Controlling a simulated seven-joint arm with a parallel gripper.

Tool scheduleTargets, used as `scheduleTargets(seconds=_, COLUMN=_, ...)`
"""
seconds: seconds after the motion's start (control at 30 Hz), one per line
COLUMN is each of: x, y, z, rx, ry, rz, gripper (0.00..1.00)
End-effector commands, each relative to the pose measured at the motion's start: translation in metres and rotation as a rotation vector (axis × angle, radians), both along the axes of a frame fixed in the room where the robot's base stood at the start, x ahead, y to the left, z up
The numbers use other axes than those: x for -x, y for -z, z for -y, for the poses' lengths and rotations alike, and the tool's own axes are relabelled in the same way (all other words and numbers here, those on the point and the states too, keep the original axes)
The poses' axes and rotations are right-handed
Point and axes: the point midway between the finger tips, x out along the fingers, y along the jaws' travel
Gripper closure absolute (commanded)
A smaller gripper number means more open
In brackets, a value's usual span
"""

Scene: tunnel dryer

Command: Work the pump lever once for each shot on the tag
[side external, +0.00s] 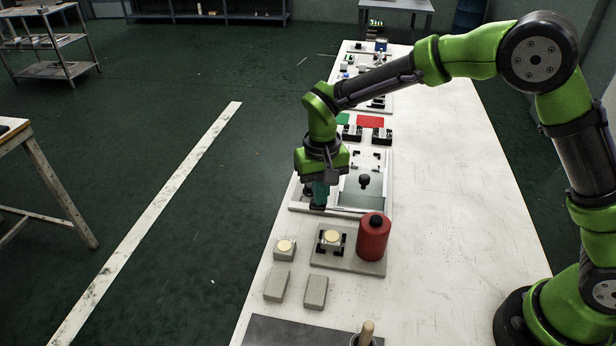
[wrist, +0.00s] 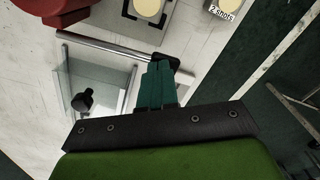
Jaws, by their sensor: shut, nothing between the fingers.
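A tag reading "2 Shots" (wrist: 223,14) is on a grey block with a cream pad (side external: 285,246). A red bottle with a black cap (side external: 373,238) stands at the right of a grey plate; its red body also shows in the wrist view (wrist: 40,12). A silver rod (wrist: 110,46) with a black end piece (wrist: 168,63) runs across the wrist view; I cannot tell whether it is the pump lever. My gripper (side external: 318,206) is shut and empty. Its teal fingers (wrist: 158,70) are right by the black end piece; contact is unclear.
A clear panel with a black knob (side external: 364,181) lies beside my gripper. A second cream pad (side external: 332,237) sits on the grey plate (side external: 348,262). Two bare grey blocks (side external: 277,285) and a wooden handle (side external: 366,332) are nearer. The table's right side is clear.

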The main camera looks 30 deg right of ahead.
Motion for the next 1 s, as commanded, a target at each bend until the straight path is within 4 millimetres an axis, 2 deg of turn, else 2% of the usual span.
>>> scheduleTargets(seconds=1.0, x=0.000, y=-0.071, z=0.000, rx=0.001, ry=0.000, rz=0.002, gripper=1.00)
